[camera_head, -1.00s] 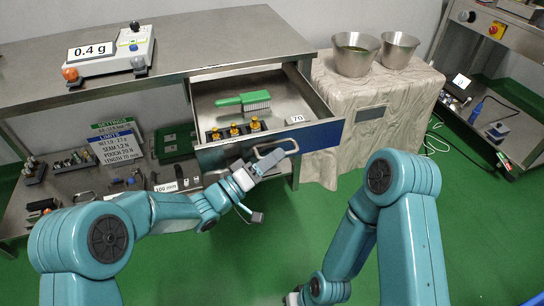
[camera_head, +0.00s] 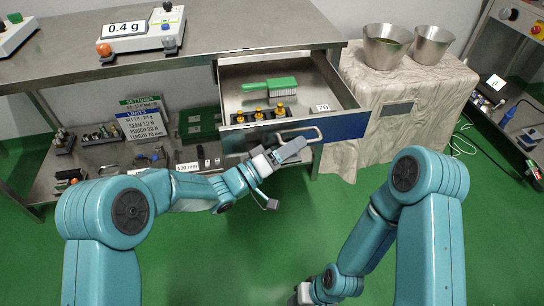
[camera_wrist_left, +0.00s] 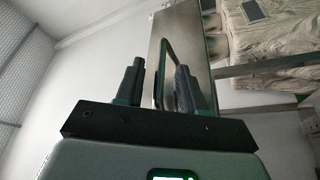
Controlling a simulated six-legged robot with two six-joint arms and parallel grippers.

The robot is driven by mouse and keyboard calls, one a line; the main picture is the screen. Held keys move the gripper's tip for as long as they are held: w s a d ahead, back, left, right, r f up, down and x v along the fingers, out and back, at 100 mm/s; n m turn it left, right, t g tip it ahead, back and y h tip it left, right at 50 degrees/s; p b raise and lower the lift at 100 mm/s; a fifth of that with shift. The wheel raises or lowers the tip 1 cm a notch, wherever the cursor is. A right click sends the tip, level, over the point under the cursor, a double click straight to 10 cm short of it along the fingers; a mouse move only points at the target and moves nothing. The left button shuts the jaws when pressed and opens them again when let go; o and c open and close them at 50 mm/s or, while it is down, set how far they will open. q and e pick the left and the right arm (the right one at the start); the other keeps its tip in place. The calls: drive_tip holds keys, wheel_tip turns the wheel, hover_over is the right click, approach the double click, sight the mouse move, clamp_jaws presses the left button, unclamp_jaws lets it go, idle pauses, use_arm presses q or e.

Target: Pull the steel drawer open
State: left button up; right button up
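The steel drawer (camera_head: 345,125) stands pulled out of the bench, its inside open to view. It has a blue-and-steel front with a pale loop handle (camera_head: 318,133). My left gripper (camera_head: 298,147) is at the handle. In the left wrist view its two dark fingers (camera_wrist_left: 160,88) stand apart, with the handle loop (camera_wrist_left: 166,45) showing in the gap between them. I cannot tell whether either finger touches it. My right gripper (camera_head: 300,296) is low at the bottom edge, mostly hidden by my arm.
The drawer holds a green brush (camera_head: 270,86) and several yellow-topped pieces (camera_head: 258,114). A scale (camera_head: 140,35) stands on the steel bench (camera_head: 250,30). Two steel buckets (camera_head: 430,47) stand on a covered block (camera_head: 355,150) to the right. The green floor in front is free.

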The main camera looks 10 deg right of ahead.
use_arm(q)
drive_tip(key=p+v, duration=0.2)
drive_tip(key=v, duration=1.3)
drive_tip(key=shift+a, duration=0.25)
drive_tip(key=shift+a+f, duration=0.1)
drive_tip(key=s+a+f+n+t+y, duration=0.1)
drive_tip(key=a+f+n+y, duration=0.3)
drive_tip(key=f, duration=0.3)
drive_tip(key=s+a+f+n+t+y, duration=0.1)
drive_tip(key=a+f+n+y, duration=0.15)
drive_tip(key=f+y, duration=0.45)
drive_tip(key=s+a+f+m+g+y, duration=0.15)
drive_tip(key=s+f+g, duration=0.35)
drive_tip(key=s, duration=0.5)
drive_tip(key=s+a+f+g+y, duration=0.3)
drive_tip(key=s+f+g, duration=0.1)
drive_tip(key=s+f, duration=0.4)
wheel_tip(320, 180, up, 25)
drive_tip(key=s+m+p, duration=0.1)
drive_tip(key=s+p, duration=0.1)
drive_tip(key=p, duration=2.2)
drive_tip(key=shift+r, duration=0.2)
drive_tip(key=shift+w+a+h, duration=0.1)
drive_tip(key=shift+h, duration=0.15)
